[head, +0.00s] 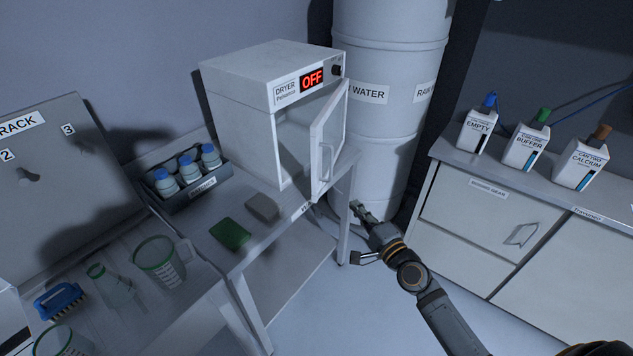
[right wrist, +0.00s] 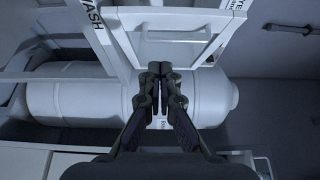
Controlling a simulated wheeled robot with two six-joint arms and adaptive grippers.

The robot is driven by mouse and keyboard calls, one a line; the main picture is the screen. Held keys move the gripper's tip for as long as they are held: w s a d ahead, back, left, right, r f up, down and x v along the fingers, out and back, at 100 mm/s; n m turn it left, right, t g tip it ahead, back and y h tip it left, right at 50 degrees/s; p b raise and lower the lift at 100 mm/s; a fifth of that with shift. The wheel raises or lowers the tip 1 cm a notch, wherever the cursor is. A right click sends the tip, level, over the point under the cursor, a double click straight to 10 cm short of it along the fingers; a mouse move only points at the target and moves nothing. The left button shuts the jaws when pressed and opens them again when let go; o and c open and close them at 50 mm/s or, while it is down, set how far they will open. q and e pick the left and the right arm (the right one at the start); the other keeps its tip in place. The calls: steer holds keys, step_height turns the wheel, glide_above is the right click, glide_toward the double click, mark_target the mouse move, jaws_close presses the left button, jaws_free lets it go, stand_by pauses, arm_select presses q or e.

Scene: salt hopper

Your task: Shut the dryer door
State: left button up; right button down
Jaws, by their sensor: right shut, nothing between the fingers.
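The white dryer (head: 236,100) stands on the bench with a red OFF display above its opening. Its door (head: 342,115) is open, swung out toward the front and right, with a handle on its outer face. My right gripper (head: 357,210) is shut and empty, below and to the right of the door, apart from it in the head view. In the right wrist view the shut fingers (right wrist: 160,75) point up toward a white frame with a bar handle (right wrist: 175,38), which looks like the door; contact cannot be told. My left gripper is not in view.
A large white water barrel (head: 385,150) stands behind the door. A blue-capped bottle tray (head: 205,190), a green sponge (head: 230,234) and a grey block (head: 262,208) lie left of the door. A counter (head: 480,205) with cartons is at the right.

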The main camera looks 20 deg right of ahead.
steer(key=w+a, duration=0.1)
steer(key=w, duration=0.1)
steer(key=p, duration=0.1)
glide_toward(318, 175)
steer(key=w+d, duration=0.2)
steer(key=w, duration=0.1)
steer(key=w+a, duration=0.2)
steer(key=shift+a+r+p, duration=0.15)
steer(key=shift+a+p, duration=0.15)
steer(key=shift+p, duration=0.1)
steer(key=shift+w+a, duration=0.25)
steer(key=shift+a, duration=0.15)
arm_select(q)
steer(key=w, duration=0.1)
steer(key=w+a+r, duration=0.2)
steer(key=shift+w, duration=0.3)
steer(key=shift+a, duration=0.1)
